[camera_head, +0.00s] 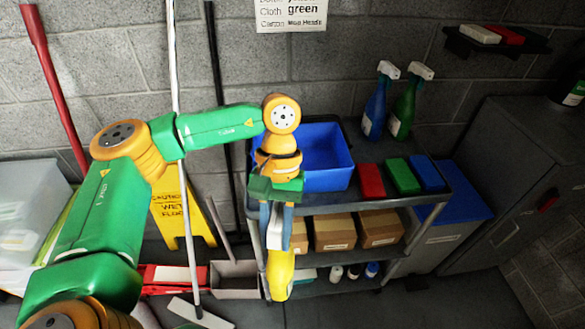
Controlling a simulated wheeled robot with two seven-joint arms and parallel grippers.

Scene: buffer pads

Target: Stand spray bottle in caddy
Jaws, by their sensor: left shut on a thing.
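My left gripper (277,232) points down in front of the cart. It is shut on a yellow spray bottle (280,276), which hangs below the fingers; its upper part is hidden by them. An open blue tub (328,178) stands on the cart's top shelf, behind my left wrist. A grey open box (237,292) sits low, just left of the bottle. I cannot tell which of these is the caddy. A blue spray bottle (374,112) and a green spray bottle (402,112) stand upright by the wall. My right gripper is not in view.
The cart (345,204) holds red (370,181), green (402,176) and blue (427,173) blocks on top and cardboard boxes (334,233) below. A yellow wet-floor sign (168,213) and several poles stand at the left. A grey cabinet (515,165) stands right.

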